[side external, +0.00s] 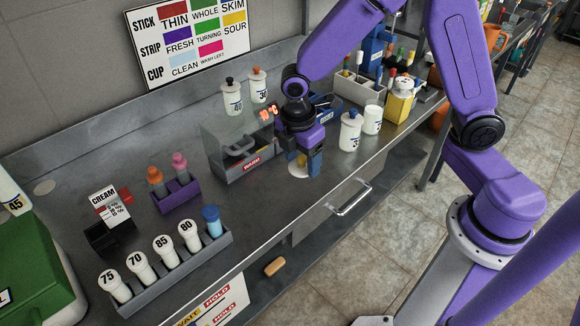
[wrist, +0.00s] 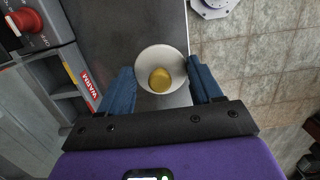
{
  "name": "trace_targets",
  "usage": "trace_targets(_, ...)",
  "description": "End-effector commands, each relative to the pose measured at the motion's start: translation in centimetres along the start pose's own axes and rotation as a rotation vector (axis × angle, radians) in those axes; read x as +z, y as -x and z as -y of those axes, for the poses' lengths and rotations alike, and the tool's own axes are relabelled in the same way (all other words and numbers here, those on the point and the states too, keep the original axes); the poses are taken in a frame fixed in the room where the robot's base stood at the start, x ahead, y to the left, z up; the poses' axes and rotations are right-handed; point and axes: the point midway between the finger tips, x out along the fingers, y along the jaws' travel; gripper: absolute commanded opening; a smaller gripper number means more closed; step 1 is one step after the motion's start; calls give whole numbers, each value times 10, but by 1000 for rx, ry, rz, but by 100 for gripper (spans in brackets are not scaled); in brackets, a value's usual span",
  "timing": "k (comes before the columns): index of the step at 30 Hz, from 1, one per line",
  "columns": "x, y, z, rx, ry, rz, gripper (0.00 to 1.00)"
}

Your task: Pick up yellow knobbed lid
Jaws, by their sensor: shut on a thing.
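The yellow knobbed lid (wrist: 147,62) is a pale round disc with a yellow knob at its middle, seen from above in the wrist view. My gripper (wrist: 162,68) has its two blue fingers on either side of the disc and is shut on it. In the side external view, my gripper (side external: 303,170) points down at the front part of the steel counter, right of the warmer box. A pale sliver of the lid (side external: 296,172) shows beside the fingers; the rest is hidden. I cannot tell whether the lid touches the counter.
The grey warmer box (side external: 239,150) stands close left of my gripper. White bottles (side external: 350,131) stand to the right, and two more (side external: 232,97) behind. A purple rack (side external: 177,194) and a grey rack of numbered bottles (side external: 180,270) are at left. The counter's front edge is near.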

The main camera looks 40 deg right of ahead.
Motion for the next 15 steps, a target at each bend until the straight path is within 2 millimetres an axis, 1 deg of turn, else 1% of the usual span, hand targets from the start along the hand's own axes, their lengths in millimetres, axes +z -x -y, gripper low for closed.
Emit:
trace_targets(1, 3, 10, 7, 3, 1, -3, 36)
trace_targets(3, 7, 19, 18, 3, 2, -2, 36)
trace_targets(9, 21, 34, 56, 3, 2, -2, 36)
trace_targets(15, 30, 44, 81, 2, 2, -2, 36)
